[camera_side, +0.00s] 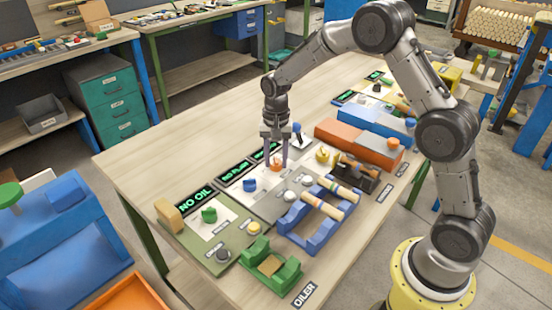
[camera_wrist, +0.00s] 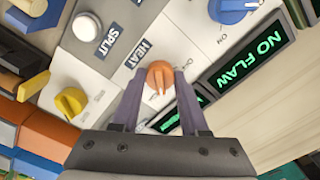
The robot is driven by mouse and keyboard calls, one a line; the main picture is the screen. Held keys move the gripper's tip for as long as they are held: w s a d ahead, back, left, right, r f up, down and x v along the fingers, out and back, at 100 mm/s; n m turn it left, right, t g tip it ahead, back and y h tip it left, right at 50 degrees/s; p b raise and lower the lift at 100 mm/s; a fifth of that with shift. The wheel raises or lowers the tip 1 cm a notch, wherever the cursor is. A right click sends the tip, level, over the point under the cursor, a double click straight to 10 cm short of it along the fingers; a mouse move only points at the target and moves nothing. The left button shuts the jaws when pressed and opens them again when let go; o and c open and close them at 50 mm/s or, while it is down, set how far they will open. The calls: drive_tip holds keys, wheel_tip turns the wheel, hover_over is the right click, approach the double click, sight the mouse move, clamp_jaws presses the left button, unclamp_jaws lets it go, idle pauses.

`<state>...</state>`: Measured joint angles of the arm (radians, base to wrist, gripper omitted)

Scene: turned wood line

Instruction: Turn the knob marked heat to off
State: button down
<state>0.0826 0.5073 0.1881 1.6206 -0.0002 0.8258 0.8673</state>
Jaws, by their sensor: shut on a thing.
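The heat knob is orange and round with a raised ridge (camera_wrist: 160,76). It sits on a pale panel beside a dark label reading HEAT (camera_wrist: 139,53). In the side view the knob (camera_side: 276,166) shows small between my fingertips. My gripper (camera_wrist: 157,82) comes down over it, one finger on each side, and is shut on it. In the wrist view the ridge runs roughly along the fingers, toward the gripper body. The marks around this knob are too small or covered to read. A green-lit display (camera_wrist: 168,120) behind the fingers is partly hidden.
A blue knob (camera_side: 249,185) and a yellow knob (camera_side: 323,154) stand on either side. A white button (camera_wrist: 87,27) sits near the SPLIT label. A blue rack (camera_side: 292,218) holds turned wood pieces in front. The table's left-hand top (camera_side: 155,150) is clear.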

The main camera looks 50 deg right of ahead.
sight(277, 159)
drive_tip(key=n, duration=0.5)
drive_tip(key=shift+n, duration=0.3)
drive_tip(key=n, duration=0.9)
drive_tip(key=shift+r+n, duration=0.1)
drive_tip(key=shift+n, duration=0.3)
drive_tip(key=n, duration=0.4)
drive_tip(key=shift+d+n, duration=0.1)
drive_tip(key=shift+n, duration=0.2)
drive_tip(key=shift+c, duration=2.1)
unclamp_jaws()
wheel_tip(277, 159, up, 14)
